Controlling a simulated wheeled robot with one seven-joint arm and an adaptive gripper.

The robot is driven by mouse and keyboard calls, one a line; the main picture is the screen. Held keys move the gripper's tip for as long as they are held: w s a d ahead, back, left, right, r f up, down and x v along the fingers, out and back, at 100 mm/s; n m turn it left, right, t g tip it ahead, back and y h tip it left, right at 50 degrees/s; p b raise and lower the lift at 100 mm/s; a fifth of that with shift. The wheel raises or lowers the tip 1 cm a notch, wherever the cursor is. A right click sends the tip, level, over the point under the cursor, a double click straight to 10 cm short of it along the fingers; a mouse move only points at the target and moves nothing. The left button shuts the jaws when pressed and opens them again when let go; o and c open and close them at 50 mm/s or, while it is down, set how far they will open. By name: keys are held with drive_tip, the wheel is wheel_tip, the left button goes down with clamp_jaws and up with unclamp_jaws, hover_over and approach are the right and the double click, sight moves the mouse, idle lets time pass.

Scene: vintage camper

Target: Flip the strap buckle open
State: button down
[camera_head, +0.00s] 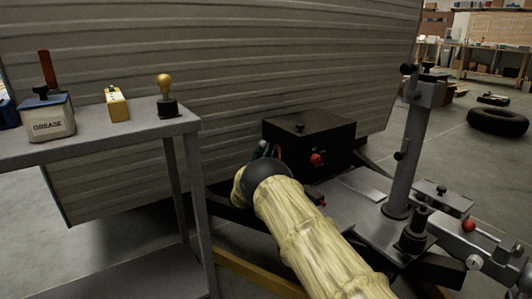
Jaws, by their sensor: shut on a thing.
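My arm in a pale yellow sleeve reaches from the bottom of the head view to the left side of a black box (325,142). My gripper (262,150) is at that side, mostly hidden behind my dark round wrist. Only a small dark and greenish part shows past it. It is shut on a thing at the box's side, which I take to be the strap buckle. The buckle, the strap and the fingertips are hidden, so I cannot tell whether the buckle is flat or raised. The box has a red knob (317,159) on its front and appears closed.
A grey bench (150,128) at left holds a grease tin (49,118), a yellow box (117,104) and a bulb-topped item (165,94). The camper's ribbed wall (230,60) stands behind. A grey jack post (408,150) and hitch coupler (470,250) are at right. A tire (499,121) lies beyond.

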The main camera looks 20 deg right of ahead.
drive_tip(key=shift+w+a+r, duration=0.1)
drive_tip(key=shift+a+r, duration=0.1)
drive_tip(key=shift+r, duration=0.15)
drive_tip(key=c, duration=1.1)
unclamp_jaws()
drive_tip(key=shift+d+f, duration=0.15)
drive_tip(key=shift+d, duration=0.05)
drive_tip(key=v, duration=0.7)
drive_tip(key=shift+f, duration=0.2)
drive_tip(key=shift+a, duration=0.1)
